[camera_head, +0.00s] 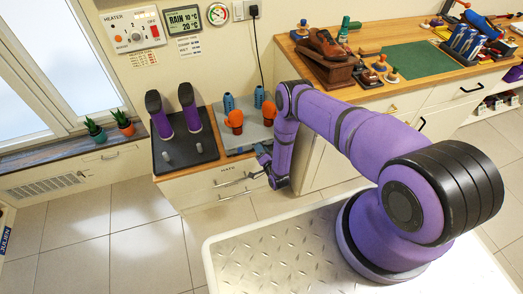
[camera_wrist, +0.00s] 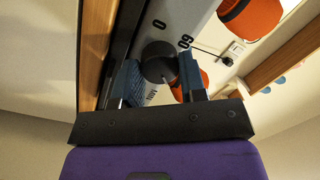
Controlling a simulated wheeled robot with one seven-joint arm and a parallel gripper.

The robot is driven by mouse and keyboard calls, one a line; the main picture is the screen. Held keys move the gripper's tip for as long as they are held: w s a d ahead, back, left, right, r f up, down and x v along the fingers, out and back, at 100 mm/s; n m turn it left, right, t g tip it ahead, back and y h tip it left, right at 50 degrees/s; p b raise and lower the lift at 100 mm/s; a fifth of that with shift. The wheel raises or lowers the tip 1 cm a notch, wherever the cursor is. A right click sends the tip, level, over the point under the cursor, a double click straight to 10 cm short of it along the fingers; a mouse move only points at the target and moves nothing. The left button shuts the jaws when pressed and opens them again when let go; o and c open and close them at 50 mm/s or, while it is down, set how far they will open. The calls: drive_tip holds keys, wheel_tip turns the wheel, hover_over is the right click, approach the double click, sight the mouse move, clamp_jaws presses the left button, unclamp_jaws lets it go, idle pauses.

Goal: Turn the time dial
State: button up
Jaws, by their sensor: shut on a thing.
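The time dial (camera_wrist: 156,52) is a dark round knob on the pale front of a grey device, with printed marks "0" and "60" beside it in the wrist view. My gripper (camera_wrist: 159,72) has its two blue fingers on either side of the dial and is shut on it. In the head view my gripper (camera_head: 264,160) is at the front edge of the grey device (camera_head: 240,137), which carries orange and blue forms. The dial is hidden behind my gripper there.
A black tray (camera_head: 172,165) with two purple-and-black boots stands left of the device. A heater panel (camera_head: 132,28) with a knob and red switch is on the wall. A wooden workbench (camera_head: 400,88) with tools is at the right. Open tiled floor lies at the left.

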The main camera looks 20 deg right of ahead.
drive_tip(key=shift+s+f+m, duration=0.1)
drive_tip(key=shift+m, duration=0.2)
drive_tip(key=o, duration=0.9)
drive_tip(key=s, duration=0.7)
drive_tip(key=s+d, duration=0.1)
drive_tip(key=s, duration=0.2)
drive_tip(key=shift+s, duration=0.35)
